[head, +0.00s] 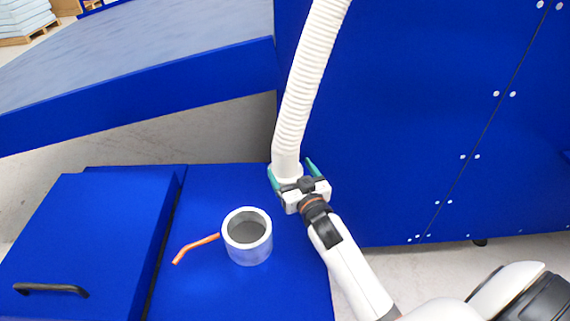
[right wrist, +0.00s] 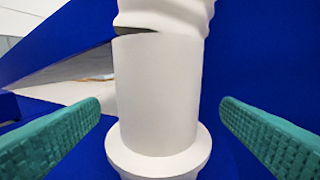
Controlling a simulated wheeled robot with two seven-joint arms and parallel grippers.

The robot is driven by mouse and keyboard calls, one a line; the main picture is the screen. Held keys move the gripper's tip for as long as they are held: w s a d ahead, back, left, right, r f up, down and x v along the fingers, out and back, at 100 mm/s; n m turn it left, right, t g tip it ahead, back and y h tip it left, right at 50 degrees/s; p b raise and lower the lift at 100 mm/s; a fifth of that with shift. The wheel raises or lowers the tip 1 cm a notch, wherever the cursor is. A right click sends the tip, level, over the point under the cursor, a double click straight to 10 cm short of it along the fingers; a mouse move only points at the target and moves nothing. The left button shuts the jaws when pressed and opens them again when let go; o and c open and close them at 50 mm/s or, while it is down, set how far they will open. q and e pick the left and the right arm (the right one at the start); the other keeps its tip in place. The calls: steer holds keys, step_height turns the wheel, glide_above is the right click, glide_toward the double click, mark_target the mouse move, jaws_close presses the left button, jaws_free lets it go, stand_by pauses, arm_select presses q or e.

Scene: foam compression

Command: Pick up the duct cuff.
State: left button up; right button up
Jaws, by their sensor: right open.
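The duct cuff (head: 285,163) is a smooth white tube with a flared collar at its lower end, at the bottom of a white ribbed hose (head: 311,75). In the right wrist view the cuff (right wrist: 157,95) stands upright in the middle, with a dark slit where it meets the hose (right wrist: 165,12). My right gripper (head: 291,172) is open, its green fingers on either side of the cuff. The right wrist view shows a gap between each finger and the cuff. The collar sits lower than the fingertips there. My left gripper is not in view.
A blue lid with a black handle (head: 50,289) lies at left. A tall blue panel (head: 420,110) rises behind the gripper at right.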

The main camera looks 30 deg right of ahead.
steer(key=w, duration=0.5)
steer(key=shift+d+r+p, duration=0.2)
steer(key=shift+d+p, duration=0.05)
steer(key=shift+p, duration=0.05)
steer(key=shift+w, duration=0.3)
steer(key=shift+s, duration=0.1)
steer(key=shift+c, duration=0.6)
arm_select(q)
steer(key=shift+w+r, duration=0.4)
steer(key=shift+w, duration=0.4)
arm_select(e)
steer(key=c, duration=1.1)
